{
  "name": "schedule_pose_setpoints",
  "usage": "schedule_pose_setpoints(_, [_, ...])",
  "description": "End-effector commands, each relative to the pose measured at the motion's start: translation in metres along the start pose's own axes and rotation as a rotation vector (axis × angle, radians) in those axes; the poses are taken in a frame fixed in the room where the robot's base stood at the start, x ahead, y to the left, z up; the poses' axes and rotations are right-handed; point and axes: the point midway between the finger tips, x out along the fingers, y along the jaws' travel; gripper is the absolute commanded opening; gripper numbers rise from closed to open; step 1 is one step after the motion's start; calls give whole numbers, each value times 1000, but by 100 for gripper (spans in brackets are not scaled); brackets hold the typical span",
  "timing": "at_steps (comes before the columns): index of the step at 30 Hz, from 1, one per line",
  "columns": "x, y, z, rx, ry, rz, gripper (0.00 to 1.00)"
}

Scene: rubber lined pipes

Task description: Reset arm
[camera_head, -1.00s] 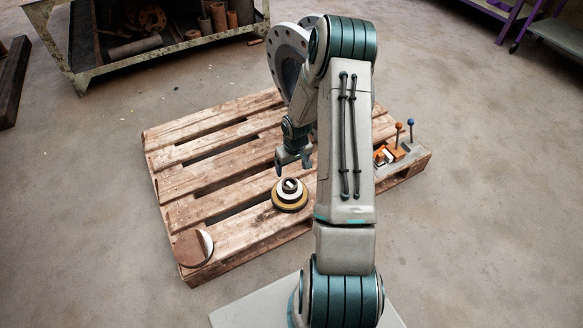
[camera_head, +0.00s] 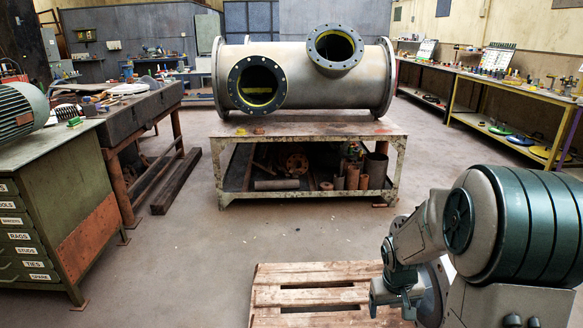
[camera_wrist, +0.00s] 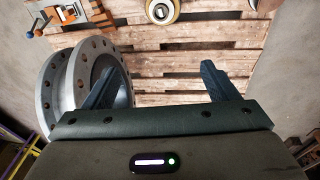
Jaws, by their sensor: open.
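My gripper (camera_head: 390,300) shows at the lower right of the head view, over the wooden pallet (camera_head: 285,297). In the wrist view my gripper (camera_wrist: 158,82) has its two dark fingers wide apart with nothing between them. Pallet slats (camera_wrist: 185,62) show beyond the fingers. A grey flanged pipe piece (camera_wrist: 62,90) stands on the left of the wrist view, partly behind the left finger; its flange (camera_head: 436,285) also shows beside my arm in the head view. A round stacked disc piece (camera_wrist: 162,10) sits at the top edge of the wrist view, cut off.
An orange and grey tool (camera_wrist: 62,14) lies at the top left of the wrist view. A large flanged pipe (camera_head: 310,85) rests on a metal table (camera_head: 300,131). Benches line both sides. Floor between the pallet and table is clear.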

Motion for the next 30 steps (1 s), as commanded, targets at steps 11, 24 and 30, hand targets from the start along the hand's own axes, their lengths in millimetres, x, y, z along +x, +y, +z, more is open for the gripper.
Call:
schedule_pose_setpoints(11, [-206,-28,50,34,55,-12,81])
schedule_pose_setpoints(24, [-337,-56,123,54,103,-110,81])
schedule_pose_setpoints(30, [-343,-59,132,53,103,-124,81])
